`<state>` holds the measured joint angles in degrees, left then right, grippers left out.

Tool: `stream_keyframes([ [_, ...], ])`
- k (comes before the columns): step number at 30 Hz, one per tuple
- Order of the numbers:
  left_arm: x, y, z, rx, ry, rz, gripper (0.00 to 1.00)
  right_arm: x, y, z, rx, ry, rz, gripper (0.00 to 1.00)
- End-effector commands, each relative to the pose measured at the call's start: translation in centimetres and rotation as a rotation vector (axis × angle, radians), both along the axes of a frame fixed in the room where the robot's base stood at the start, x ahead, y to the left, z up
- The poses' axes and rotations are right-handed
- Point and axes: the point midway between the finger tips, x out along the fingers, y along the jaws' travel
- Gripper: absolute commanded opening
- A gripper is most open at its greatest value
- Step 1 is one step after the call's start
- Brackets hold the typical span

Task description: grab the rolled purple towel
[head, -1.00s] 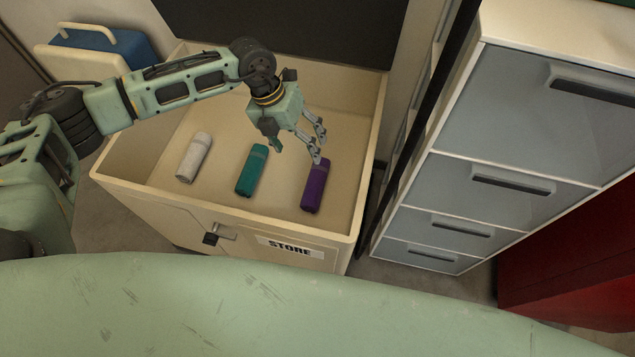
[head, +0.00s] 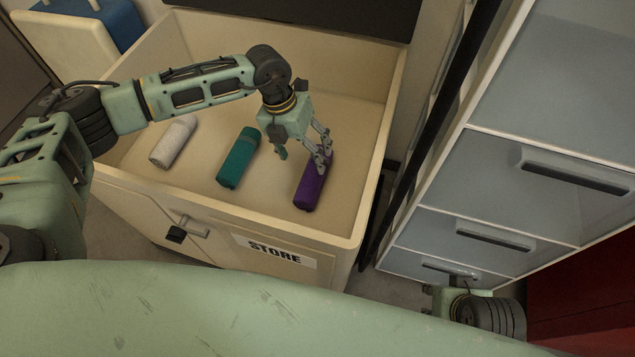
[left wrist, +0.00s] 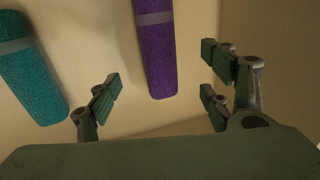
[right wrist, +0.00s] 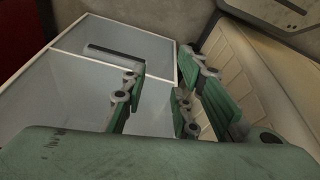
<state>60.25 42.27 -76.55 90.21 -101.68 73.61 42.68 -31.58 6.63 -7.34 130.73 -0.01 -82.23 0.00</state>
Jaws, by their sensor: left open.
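The rolled purple towel (head: 311,190) lies in the cream bin (head: 140,190), at the right of three rolled towels. It has a pale band. In the left wrist view the purple towel (left wrist: 157,55) lies ahead between my open fingers, apart from them in that picture. My left gripper (head: 304,153) is open and empty above the towel's far end, and its fingers hide part of that end in the head view. My right gripper (right wrist: 172,105) looks open and empty. It is near the grey drawers, outside the bin.
A teal towel (head: 238,158) and a white towel (head: 173,143) lie left of the purple one. The bin's walls surround all three. Grey drawers (head: 560,120) and a dark post (head: 440,120) stand to the right. A blue and white box (head: 75,45) is behind left.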

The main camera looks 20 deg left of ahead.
Motion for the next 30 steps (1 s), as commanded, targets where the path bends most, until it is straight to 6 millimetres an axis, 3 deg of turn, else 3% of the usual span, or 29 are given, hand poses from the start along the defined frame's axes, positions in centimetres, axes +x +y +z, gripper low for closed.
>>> stream_keyframes([
  [1, 0.0, 0.0, -1.2, 0.000, -0.001, 0.000, 0.73, -0.2, 0.0, 0.4, 0.001, -0.010, 0.000, 0.27],
  [6, 0.0, -0.1, -2.0, 0.000, 0.000, 0.000, 0.73, -0.8, -0.2, 2.4, 0.001, -0.018, -0.002, 0.27],
  [12, 0.0, -0.6, -4.0, 0.000, 0.000, 0.000, 0.73, -1.1, -0.2, 3.5, 0.001, -0.024, -0.002, 0.27],
  [17, 0.2, -0.8, -5.4, 0.000, 0.001, 0.001, 0.73, -1.2, -0.2, 3.3, 0.001, -0.023, -0.002, 0.27],
  [24, 0.5, -1.5, -8.8, -0.001, 0.001, 0.000, 0.73, -1.2, -0.2, 2.2, 0.001, -0.024, -0.002, 0.27],
  [30, 0.5, -1.7, -9.2, -0.002, -0.001, -0.001, 0.73, -1.2, -0.2, 2.2, 0.001, -0.023, -0.002, 0.27],
])
